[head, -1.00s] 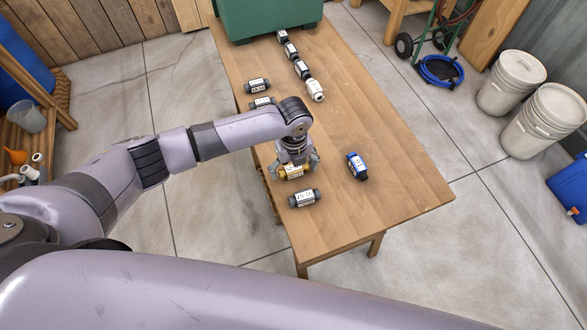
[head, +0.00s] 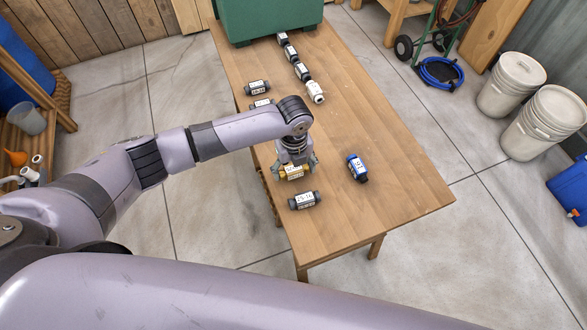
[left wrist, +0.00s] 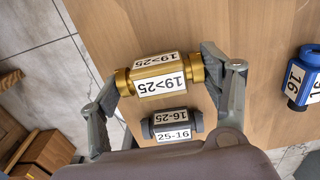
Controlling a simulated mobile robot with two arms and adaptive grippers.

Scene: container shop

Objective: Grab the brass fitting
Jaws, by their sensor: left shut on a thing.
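I cannot tell whether the fitting still touches the table. My right gripper is not in view.
A dark grey fitting (head: 304,200) labelled 25-16 lies just in front of the brass one. A blue fitting (head: 357,167) lies to the right.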

